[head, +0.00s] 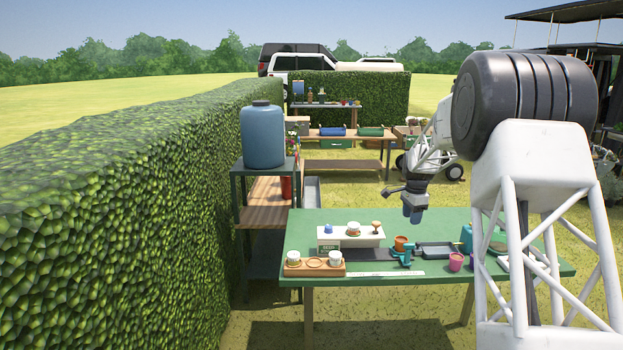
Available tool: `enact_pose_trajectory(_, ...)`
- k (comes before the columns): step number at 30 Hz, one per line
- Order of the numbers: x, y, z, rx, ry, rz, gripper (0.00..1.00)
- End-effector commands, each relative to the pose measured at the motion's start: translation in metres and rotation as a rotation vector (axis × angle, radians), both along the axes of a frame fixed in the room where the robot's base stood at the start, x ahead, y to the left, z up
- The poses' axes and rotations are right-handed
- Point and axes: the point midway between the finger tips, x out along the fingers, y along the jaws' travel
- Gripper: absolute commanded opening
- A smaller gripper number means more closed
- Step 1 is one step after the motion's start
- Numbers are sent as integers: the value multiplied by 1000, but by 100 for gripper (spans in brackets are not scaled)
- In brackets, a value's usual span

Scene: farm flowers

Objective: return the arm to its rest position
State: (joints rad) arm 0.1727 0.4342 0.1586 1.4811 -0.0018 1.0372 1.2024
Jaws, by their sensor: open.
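My gripper (413,212) hangs at the end of my white arm, pointing down above the back part of the green table (435,268). Its fingers are small and dark here, with no object visible between them. It looks apart from the tabletop and everything on it. My arm reaches in from the right side of the picture, and its large near links hide part of the table's right end.
On the table stand a white scale (330,243), a wooden tray (315,268) with white cups, a terracotta pot (400,242), a dark tray (438,250) and a purple cup (456,262). A blue barrel (263,135) stands on a rack beside the hedge (130,190).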

Motion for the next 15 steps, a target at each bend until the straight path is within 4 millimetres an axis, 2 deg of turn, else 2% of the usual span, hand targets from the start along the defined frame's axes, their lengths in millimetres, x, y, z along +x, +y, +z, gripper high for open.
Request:
enact_pose_trajectory(3, -25, 11, 23, -4, -10, 57, 44)
enact_pose_trajectory(15, -109, 46, 80, -18, -37, 255, 44)
